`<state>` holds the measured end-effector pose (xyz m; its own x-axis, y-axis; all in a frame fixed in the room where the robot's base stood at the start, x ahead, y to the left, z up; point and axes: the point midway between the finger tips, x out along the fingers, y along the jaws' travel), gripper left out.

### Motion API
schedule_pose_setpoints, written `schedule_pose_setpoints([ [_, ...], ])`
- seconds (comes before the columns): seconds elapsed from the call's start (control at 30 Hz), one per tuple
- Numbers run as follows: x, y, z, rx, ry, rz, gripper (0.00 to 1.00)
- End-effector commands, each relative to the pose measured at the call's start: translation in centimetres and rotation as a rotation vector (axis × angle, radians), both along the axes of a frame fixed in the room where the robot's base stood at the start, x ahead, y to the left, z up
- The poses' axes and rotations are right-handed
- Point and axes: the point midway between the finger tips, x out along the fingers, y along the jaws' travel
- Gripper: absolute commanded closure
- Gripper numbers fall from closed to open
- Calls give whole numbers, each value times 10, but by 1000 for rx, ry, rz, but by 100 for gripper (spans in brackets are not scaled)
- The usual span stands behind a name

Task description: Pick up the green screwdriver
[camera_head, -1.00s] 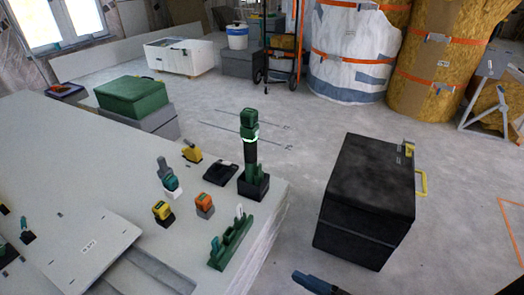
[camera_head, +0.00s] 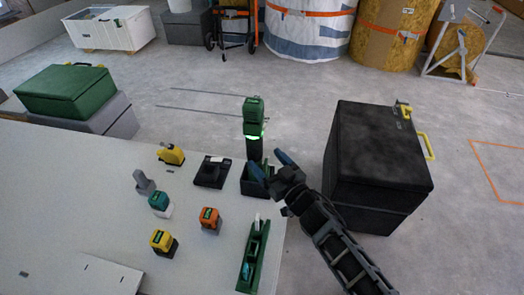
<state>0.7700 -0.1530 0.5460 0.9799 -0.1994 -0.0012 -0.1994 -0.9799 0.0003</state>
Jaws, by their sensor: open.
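A tall green-and-black tool (camera_head: 253,118) with a glowing green ring stands upright at the right edge of the white panel stack, its foot at a dark box (camera_head: 251,184). A long green holder (camera_head: 255,258) with a pale upright piece and a small teal piece lies nearer, along the same edge. I cannot tell for certain which of these is the green screwdriver. My gripper (camera_head: 272,166) is open and empty, with blue-tipped fingers, just right of the tall tool's base. It partly overlaps the dark box in the picture; contact cannot be told.
A black tray (camera_head: 211,171), a yellow tool (camera_head: 171,154), a teal block (camera_head: 160,201), an orange block (camera_head: 209,218) and a yellow block (camera_head: 163,241) stand on the white panels (camera_head: 90,215). A large black case (camera_head: 378,160) stands on the floor right of my arm.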

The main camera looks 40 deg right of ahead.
Motion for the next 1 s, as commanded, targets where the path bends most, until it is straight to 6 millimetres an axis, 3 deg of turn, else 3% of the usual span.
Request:
schedule_pose_setpoints([
  [0.6, 69, -15, 3, -1, -1, 1, 21],
  [0.87, 72, -15, 4, 0, -1, 1, 21],
  [1.0, 72, -15, 4, 0, -1, 1, 31],
])
